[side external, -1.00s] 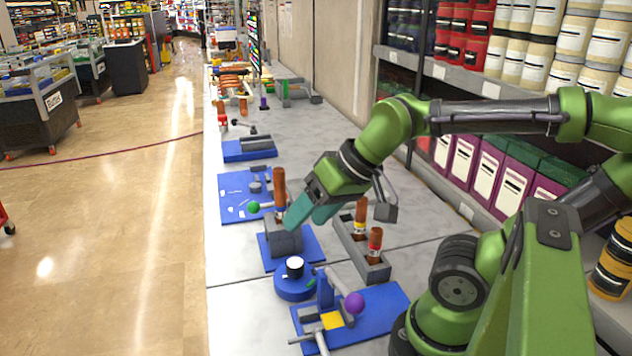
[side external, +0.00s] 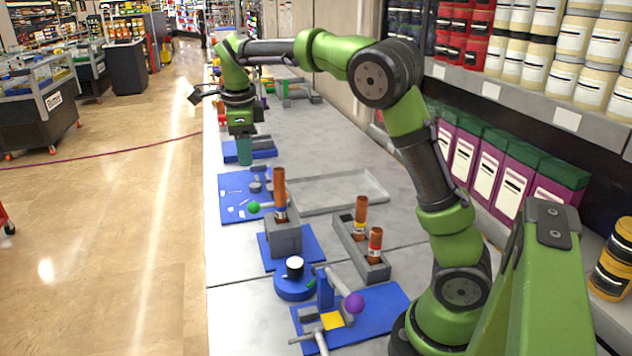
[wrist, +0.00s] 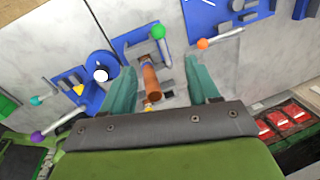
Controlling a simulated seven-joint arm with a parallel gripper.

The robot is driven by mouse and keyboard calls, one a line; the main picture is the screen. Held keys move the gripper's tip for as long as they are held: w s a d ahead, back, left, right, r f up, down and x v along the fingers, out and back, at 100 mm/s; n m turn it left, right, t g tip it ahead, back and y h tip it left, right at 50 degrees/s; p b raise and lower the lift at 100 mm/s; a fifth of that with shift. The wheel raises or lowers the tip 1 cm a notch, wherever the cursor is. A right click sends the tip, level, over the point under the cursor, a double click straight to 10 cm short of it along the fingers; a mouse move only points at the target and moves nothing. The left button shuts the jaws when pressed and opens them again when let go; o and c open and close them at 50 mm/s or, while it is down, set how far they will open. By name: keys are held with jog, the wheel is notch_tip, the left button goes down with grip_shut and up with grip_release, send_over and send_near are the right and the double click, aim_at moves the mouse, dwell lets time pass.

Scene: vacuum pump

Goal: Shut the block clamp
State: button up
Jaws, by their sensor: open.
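The block clamp looks to be the grey block (side external: 284,238) on a blue base, with a brown cylinder (side external: 279,190) upright in it. Its lever with a green ball (side external: 253,207) sticks out to the left. In the wrist view the green ball (wrist: 158,31) is at the top and the brown cylinder (wrist: 150,80) appears between the fingers, not gripped. My gripper (side external: 240,152) points down, raised over the far left of the bench, beyond the clamp. Its teal fingers (wrist: 162,88) are apart and empty. How far the clamp is closed is unclear.
A blue round fixture with a white cap (side external: 295,267) and a purple-ball fixture (side external: 354,303) stand nearer. A grey rack (side external: 372,268) holds two brown cylinders. An empty grey tray (side external: 370,178) lies behind. A blue plate with small parts (side external: 232,207) is left of it.

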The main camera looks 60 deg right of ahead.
send_near(253, 202)
jog(key=shift+m, duration=0.3)
jog(key=x, duration=1)
jog(key=shift+s, duration=0.1)
grip_shut()
